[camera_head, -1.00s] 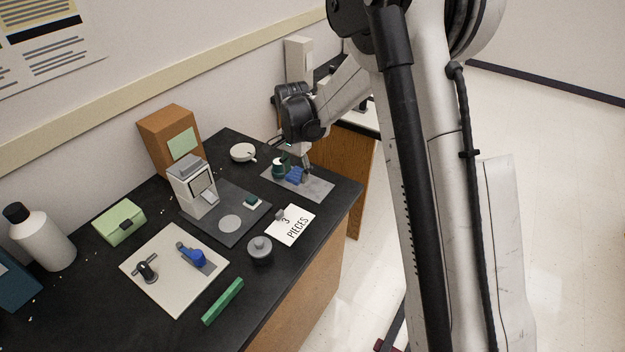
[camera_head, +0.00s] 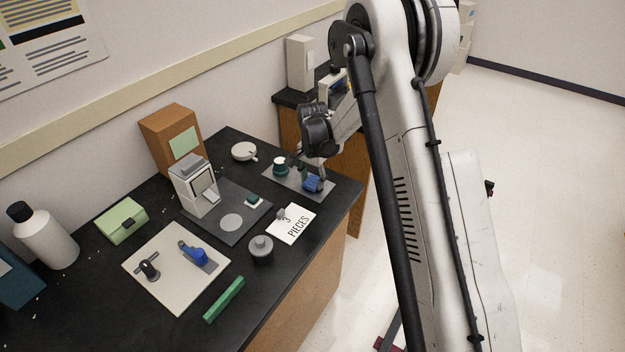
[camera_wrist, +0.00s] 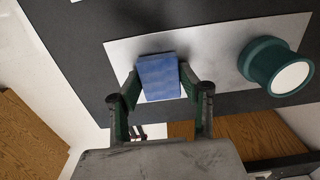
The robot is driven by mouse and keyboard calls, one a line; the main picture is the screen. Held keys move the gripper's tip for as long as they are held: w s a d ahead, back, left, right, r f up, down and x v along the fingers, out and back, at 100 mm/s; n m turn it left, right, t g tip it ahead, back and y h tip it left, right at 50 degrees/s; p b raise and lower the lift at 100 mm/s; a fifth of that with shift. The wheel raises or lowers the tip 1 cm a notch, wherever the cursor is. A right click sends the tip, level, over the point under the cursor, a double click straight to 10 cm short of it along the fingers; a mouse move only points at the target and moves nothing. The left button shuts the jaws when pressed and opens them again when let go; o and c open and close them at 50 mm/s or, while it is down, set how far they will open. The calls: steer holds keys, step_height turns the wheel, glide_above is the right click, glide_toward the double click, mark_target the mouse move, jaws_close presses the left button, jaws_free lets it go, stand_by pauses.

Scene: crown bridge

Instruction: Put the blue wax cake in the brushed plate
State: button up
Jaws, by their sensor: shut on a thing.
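The blue wax cake (camera_head: 312,184) is a small blue block; in the wrist view (camera_wrist: 158,78) it sits between my two fingers. My gripper (camera_wrist: 160,88) is shut on it from both sides. The brushed plate (camera_head: 298,181) is a flat grey metal sheet near the right end of the black bench. In the wrist view the plate (camera_wrist: 212,52) lies beneath the cake, which overlaps it near one end. The cake is at or just above the plate's surface; I cannot tell if it touches. In the head view my gripper (camera_head: 317,178) partly hides the cake.
A dark green jar with a pale top (camera_head: 281,166) stands on the plate, left of the cake. Another blue piece (camera_head: 198,257) is on the pale board (camera_head: 157,283).

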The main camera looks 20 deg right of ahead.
steer(key=shift+f, duration=0.2)
steer(key=o, duration=1.2)
steer(key=shift+r, duration=0.1)
